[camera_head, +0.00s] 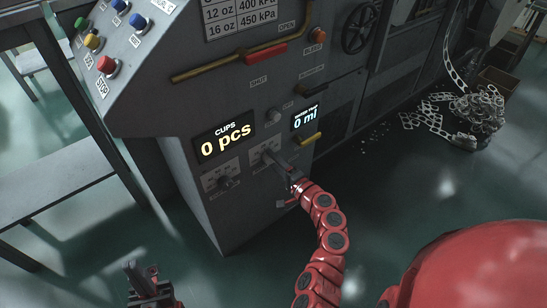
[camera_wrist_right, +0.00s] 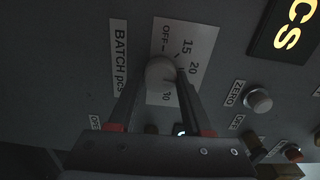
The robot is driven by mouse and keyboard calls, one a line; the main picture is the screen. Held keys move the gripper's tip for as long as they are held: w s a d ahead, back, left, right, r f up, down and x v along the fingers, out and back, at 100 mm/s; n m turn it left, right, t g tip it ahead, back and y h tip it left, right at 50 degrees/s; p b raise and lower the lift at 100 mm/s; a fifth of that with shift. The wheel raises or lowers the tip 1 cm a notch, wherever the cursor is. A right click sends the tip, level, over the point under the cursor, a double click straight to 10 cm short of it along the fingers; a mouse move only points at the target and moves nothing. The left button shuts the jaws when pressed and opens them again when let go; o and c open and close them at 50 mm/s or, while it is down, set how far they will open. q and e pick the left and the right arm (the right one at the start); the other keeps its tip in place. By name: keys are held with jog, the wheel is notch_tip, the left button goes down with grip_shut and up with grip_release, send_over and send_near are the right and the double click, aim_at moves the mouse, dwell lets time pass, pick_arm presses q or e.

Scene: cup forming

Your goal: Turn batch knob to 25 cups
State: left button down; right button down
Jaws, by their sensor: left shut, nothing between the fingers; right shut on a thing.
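The batch knob (camera_wrist_right: 160,70) is a pale round knob on a white scale plate (camera_wrist_right: 198,45) labelled BATCH pcs. The plate shows OFF, 15, 20 and 30; the part between 20 and 30 is covered by a finger. My right gripper (camera_wrist_right: 162,75) is shut on the knob, one finger on each side. In the head view my right gripper (camera_head: 270,158) reaches the lower panel front. The knob's exact setting cannot be read. The cups display (camera_head: 225,143) reads 0 pcs. My left gripper (camera_head: 138,272) is shut and empty at the lower left, away from the panel.
Another knob (camera_head: 223,182) sits on a plate below the cups display. A second display (camera_head: 306,117) reads 0 ml, with a yellow handle (camera_head: 310,139) below it. A grey bench (camera_head: 65,190) stands at the left. Scrap strips (camera_head: 470,115) lie on the floor at the right.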

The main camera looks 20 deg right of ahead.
jog(key=shift+m+p, duration=1.05)
jog(key=shift+m, duration=1.15)
jog(key=shift+f, duration=0.1)
jog(key=shift+c, duration=1.7)
grip_release()
jog(key=p+v, duration=0.1)
jog(key=v, duration=1.6)
jog(key=shift+s+p, duration=0.2)
jog(key=shift+p, duration=0.2)
